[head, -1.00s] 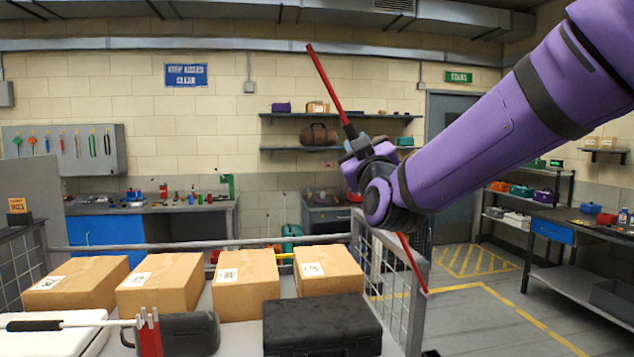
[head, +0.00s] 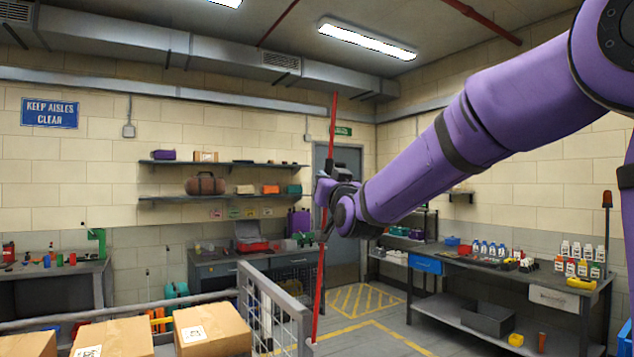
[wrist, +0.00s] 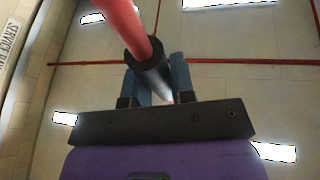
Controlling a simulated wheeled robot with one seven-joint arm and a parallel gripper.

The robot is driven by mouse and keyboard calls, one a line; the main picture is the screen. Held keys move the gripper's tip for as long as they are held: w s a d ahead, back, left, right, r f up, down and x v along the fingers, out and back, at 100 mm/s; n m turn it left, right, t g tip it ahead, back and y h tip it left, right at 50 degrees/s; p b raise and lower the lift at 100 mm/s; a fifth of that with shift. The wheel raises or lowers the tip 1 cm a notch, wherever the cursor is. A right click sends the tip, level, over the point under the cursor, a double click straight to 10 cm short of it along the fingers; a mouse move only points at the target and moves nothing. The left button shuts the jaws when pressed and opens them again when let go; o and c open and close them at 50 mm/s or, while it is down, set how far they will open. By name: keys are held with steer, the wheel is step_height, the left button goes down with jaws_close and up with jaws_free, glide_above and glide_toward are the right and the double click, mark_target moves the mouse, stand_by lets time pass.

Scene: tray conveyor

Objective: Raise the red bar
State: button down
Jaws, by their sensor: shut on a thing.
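The red bar (head: 333,122) is long and thin and stands nearly upright in the head view. Its lower part (head: 318,290) runs down beside the wire mesh panel. My gripper (head: 326,190) is shut on the bar partway along its length. In the wrist view the red bar (wrist: 122,20) has a dark sleeve (wrist: 150,58), and my gripper (wrist: 160,85) has its blue-grey fingers on either side of it. The exact contact behind the sleeve is partly hidden.
A grey mesh panel (head: 272,310) stands close to the bar's lower end. Cardboard boxes (head: 212,330) sit at the lower left. A workbench (head: 480,275) with bottles is at the right. Yellow-marked floor (head: 365,300) between them looks clear. Ceiling lights (head: 367,41) are above.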

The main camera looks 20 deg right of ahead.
steer(key=shift+w+d+f, duration=0.1)
steer(key=shift+d+f, duration=0.05)
steer(key=shift+d, duration=0.2)
steer(key=c, duration=1)
jaws_free()
steer(key=shift+d, duration=0.15)
steer(key=shift+s, duration=0.3)
steer(key=v, duration=1)
steer(key=shift+s+f, duration=0.1)
